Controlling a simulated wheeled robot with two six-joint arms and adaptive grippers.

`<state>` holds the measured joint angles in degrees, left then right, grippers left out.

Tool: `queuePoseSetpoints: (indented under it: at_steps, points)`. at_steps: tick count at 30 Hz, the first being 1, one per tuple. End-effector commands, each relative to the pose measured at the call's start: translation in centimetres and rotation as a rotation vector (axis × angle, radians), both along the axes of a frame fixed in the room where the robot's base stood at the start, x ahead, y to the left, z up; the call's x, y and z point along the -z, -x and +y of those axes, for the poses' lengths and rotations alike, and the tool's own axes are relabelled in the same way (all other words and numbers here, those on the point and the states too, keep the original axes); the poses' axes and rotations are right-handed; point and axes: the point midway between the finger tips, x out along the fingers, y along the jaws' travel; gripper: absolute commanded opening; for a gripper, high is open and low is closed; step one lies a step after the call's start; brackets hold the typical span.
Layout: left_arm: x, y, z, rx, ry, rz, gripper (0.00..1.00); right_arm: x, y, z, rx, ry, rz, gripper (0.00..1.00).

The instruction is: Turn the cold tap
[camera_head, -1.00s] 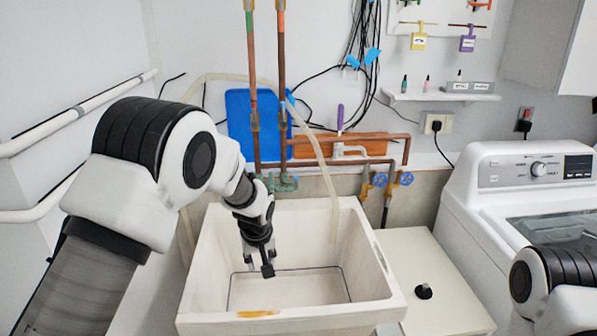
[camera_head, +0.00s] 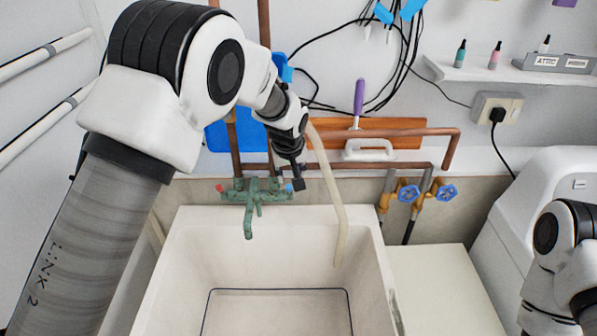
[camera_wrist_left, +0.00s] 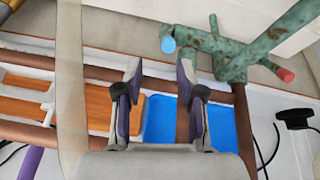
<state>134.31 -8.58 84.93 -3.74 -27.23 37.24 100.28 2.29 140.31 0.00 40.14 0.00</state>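The green, weathered tap (camera_head: 256,198) is on the wall above the back of the sink. Its right handle has a blue end (camera_head: 289,188), the cold side, and its left handle has a red end (camera_head: 220,188). My left gripper (camera_head: 296,184) is right by the blue end in the head view; I cannot tell whether they touch. In the left wrist view my left gripper (camera_wrist_left: 160,72) is open and empty, with the blue end (camera_wrist_left: 168,44) just past the fingertips. The red end (camera_wrist_left: 285,75) is farther right there. My right gripper is out of view.
The white sink (camera_head: 170,270) is below. A pale hose (camera_head: 330,190) hangs into it, right of the gripper. Copper pipes (camera_head: 390,133), a blue board (camera_head: 216,138) and two blue-handled valves (camera_head: 408,193) are on the wall. A washing machine (camera_head: 500,230) stands at right.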

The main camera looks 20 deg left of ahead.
Motion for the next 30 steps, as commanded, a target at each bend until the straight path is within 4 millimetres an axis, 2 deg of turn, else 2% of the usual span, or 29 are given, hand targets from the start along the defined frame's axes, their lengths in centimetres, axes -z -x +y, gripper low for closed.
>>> queuePoseSetpoints:
  at_steps: [12,21,23,24,25,30]
  points:
    - [6.2,-2.5,0.6,-0.001,0.001,0.002,0.39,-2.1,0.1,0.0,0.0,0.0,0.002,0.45]
    - [6.9,-2.8,0.7,-0.001,0.0,0.0,0.39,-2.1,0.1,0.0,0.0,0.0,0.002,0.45]
    - [6.9,-2.8,0.6,-0.001,0.0,0.0,0.17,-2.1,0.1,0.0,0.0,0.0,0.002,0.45]
    - [6.9,-2.8,0.6,-0.001,0.0,0.0,0.03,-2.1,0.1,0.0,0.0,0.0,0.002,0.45]
    - [6.9,-2.7,0.7,-0.001,0.0,0.0,0.0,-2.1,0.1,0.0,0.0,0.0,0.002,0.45]
    - [6.9,-2.7,0.7,0.0,0.0,0.0,0.0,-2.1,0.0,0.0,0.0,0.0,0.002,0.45]
